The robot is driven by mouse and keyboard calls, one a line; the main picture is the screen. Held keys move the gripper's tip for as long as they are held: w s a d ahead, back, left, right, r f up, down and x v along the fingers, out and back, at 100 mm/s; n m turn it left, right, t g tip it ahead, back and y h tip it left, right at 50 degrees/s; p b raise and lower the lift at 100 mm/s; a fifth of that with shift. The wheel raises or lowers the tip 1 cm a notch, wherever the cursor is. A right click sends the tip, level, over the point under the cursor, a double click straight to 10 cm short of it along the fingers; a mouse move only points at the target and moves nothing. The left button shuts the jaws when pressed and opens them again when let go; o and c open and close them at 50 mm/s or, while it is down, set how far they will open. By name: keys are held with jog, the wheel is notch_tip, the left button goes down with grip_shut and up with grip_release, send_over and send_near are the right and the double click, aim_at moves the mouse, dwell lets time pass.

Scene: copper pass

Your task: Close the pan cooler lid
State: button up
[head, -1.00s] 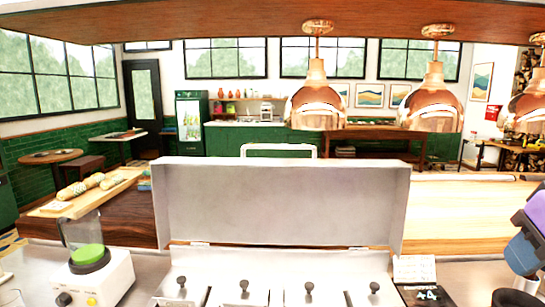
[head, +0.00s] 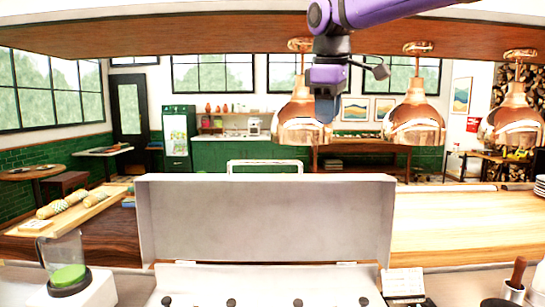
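The pan cooler lid (head: 265,222) stands upright and open in the head view, a wide grey metal panel with a handle (head: 265,167) at its top edge. The cooler body (head: 265,270) shows in front of it at the bottom of the view, with several dark knobs along it. My purple arm reaches in from the top right. Its end, my gripper (head: 327,105), hangs above and behind the lid's top edge in the picture, apart from it. Its fingers are too unclear to tell open from shut.
Copper lamps (head: 415,125) hang from the wooden canopy, close to my arm in the picture. A blender with a green part (head: 68,277) stands at lower left. Bread (head: 62,203) lies on a board at left. A small card (head: 403,283) and a mortar-like pot (head: 513,290) are at lower right.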

jog(key=w+a+f+n+g, duration=0.1)
jog(key=w+a+n, duration=0.4)
jog(key=w+a, duration=0.6)
jog(key=f, duration=0.7)
jog(key=w+f, duration=0.1)
jog(key=f, duration=0.3)
jog(key=shift+w+a, duration=0.1)
jog(key=shift+a, duration=0.15)
jog(key=shift+c, duration=0.5)
grip_shut()
